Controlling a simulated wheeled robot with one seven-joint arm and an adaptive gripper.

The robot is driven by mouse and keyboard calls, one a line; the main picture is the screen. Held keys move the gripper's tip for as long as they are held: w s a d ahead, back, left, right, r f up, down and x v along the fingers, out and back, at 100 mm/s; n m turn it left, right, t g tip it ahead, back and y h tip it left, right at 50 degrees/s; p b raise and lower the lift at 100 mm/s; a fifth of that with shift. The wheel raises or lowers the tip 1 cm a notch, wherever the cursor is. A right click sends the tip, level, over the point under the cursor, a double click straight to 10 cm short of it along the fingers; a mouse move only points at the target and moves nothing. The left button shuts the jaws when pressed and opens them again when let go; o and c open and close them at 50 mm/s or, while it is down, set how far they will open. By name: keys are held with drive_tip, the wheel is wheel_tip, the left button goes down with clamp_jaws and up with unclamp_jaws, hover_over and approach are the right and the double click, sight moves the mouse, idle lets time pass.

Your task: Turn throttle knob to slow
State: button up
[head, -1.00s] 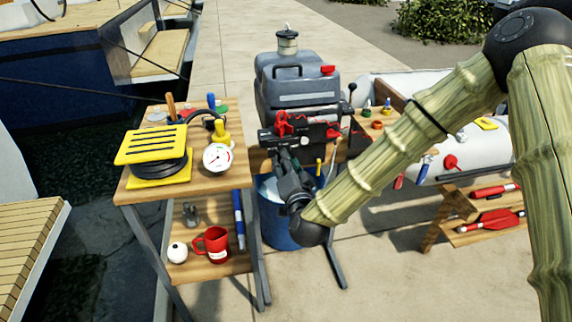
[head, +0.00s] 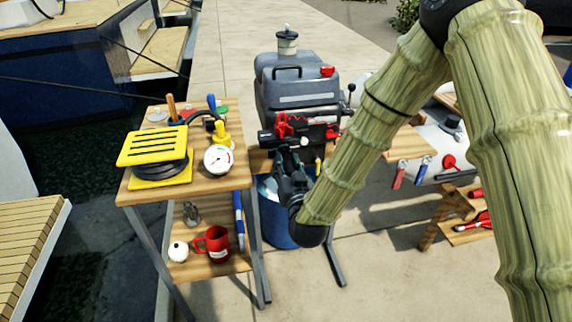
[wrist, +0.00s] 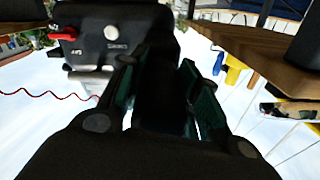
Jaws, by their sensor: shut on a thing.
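The grey outboard motor (head: 297,95) stands behind the bench, its dark front panel facing me. My gripper (head: 288,152) is at the front of the motor, just below the red clamp handle (head: 286,124). In the wrist view my gripper (wrist: 160,92) has its two dark green-padded fingers closed around a dark part, which looks like the throttle knob (wrist: 158,75). Its markings are hidden, so I cannot read its setting. A round white knob (wrist: 112,32) with a label and a red lever (wrist: 62,34) show on the panel to its left.
A wooden stand (head: 222,182) with a yellow slatted device (head: 152,146) and a white gauge (head: 218,158) is close on the left. A blue bucket (head: 275,232) is below my gripper. A red mug (head: 213,243) sits on the lower shelf.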

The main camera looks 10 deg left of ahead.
drive_tip(key=shift+n, duration=0.5)
drive_tip(key=o, duration=1)
drive_tip(key=shift+o, duration=0.2)
drive_tip(key=v, duration=1.2)
drive_tip(key=shift+d, duration=0.1)
